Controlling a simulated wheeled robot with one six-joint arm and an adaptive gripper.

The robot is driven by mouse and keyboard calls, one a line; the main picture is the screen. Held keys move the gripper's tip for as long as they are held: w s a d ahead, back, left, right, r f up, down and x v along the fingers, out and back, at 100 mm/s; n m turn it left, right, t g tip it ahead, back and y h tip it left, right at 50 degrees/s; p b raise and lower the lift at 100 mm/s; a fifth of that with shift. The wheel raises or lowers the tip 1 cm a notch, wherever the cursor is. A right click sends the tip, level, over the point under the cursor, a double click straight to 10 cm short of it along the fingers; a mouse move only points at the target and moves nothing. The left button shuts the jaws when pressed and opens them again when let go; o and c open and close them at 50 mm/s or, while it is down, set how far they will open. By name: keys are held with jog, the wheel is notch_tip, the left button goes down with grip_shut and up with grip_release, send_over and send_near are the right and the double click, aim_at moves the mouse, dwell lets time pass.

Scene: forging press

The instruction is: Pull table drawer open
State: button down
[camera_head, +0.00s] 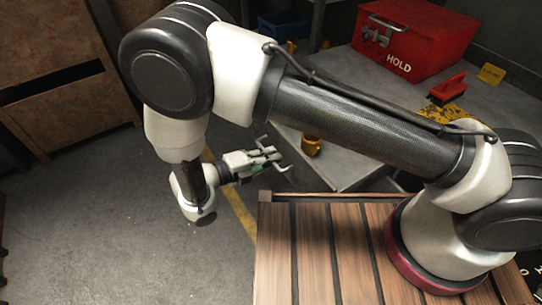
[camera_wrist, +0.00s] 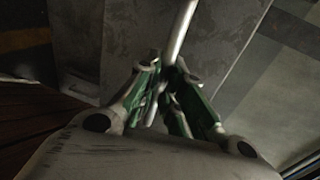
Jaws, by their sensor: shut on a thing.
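The grey metal table (camera_head: 345,115) stands right of my gripper (camera_head: 272,156) in the head view. My gripper is at the table's left side, below its top. Its green-padded fingers are shut on a thin metal bar handle (camera_wrist: 181,35), which runs up between the fingertips (camera_wrist: 168,78) in the wrist view. Short ends of the handle (camera_head: 284,169) stick out beside the fingers in the head view. A grey panel (camera_wrist: 130,40), seemingly the drawer front, lies behind the handle. The drawer's edges are hidden, so I cannot tell how far it is open.
On the table are a red box marked HOLD (camera_head: 415,45), a red-handled brush (camera_head: 447,88), a yellow tag (camera_head: 491,74) and a small yellow cup-like item (camera_head: 311,146). A wooden cabinet (camera_head: 55,70) stands at left. The grey floor (camera_head: 110,215) between is clear.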

jog(key=c, duration=1.5)
grip_release()
jog(key=v, duration=1.2)
jog(key=shift+a, duration=0.1)
